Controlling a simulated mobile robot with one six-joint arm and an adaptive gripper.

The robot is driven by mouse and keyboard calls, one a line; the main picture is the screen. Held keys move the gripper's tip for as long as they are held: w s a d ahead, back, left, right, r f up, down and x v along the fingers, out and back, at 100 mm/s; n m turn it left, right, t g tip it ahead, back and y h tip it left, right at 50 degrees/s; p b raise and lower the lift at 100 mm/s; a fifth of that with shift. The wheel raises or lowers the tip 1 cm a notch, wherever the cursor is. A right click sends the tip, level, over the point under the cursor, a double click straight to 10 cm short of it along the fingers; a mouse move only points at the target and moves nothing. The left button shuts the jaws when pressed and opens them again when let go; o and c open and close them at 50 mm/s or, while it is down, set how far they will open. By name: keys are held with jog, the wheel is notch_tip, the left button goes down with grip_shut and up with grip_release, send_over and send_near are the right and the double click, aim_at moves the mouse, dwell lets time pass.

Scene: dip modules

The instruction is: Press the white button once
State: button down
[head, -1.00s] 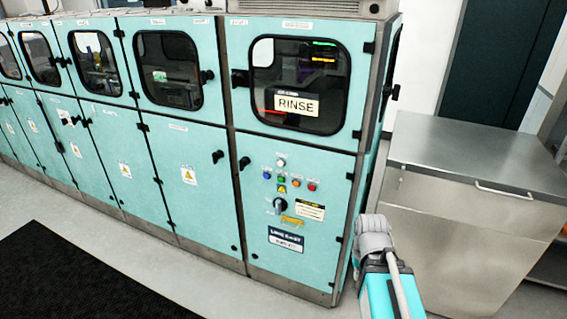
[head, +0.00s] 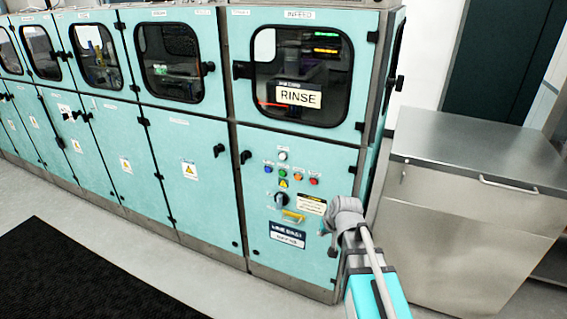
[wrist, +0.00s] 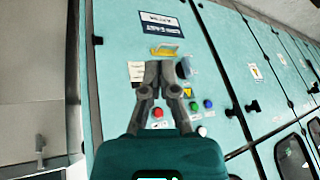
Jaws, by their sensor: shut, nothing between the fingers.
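The white button (head: 282,156) is a small round knob at the top of the control panel on the teal RINSE cabinet, above a row of coloured buttons. It also shows in the wrist view (wrist: 202,131), where the panel appears upside down. My gripper (wrist: 152,70) is shut and empty, in front of the panel. In the wrist view its fingers overlap the panel near the warning label, to one side of the white button. In the head view my arm's end is low and to the right of the button, and the fingertips are hard to make out.
Blue (head: 267,169), green (head: 283,172), orange (head: 298,176) and red (head: 314,181) buttons sit close below. A dark rotary switch (head: 282,200) and yellow handle (head: 292,216) are lower. A steel cabinet (head: 460,220) stands right. The floor in front is clear, with a black mat (head: 80,275).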

aim_at(282, 156)
jog(key=w+a+r+m+t+y+b, duration=0.1)
jog(key=w+a+r+t+y+b, duration=0.1)
jog(key=w+a+t, duration=0.3)
jog(key=w+a+r+m+t+y+b, duration=0.2)
jog(key=w+a+r+t+b, duration=0.2)
jog(key=w+a, duration=1)
jog(key=shift+w+a+r+t+b, duration=0.3)
jog(key=shift+w+t, duration=0.3)
jog(key=shift+w, duration=1.05)
jog(key=w+d, duration=0.1)
jog(key=w, duration=0.1)
jog(key=w+d, duration=0.1)
jog(key=w, duration=0.2)
jog(key=w+d, duration=0.1)
jog(key=w, duration=0.2)
jog(key=shift+w, duration=0.1)
jog(key=shift+w, duration=0.15)
jog(key=shift+w+d, duration=0.15)
jog(key=shift+w, duration=0.15)
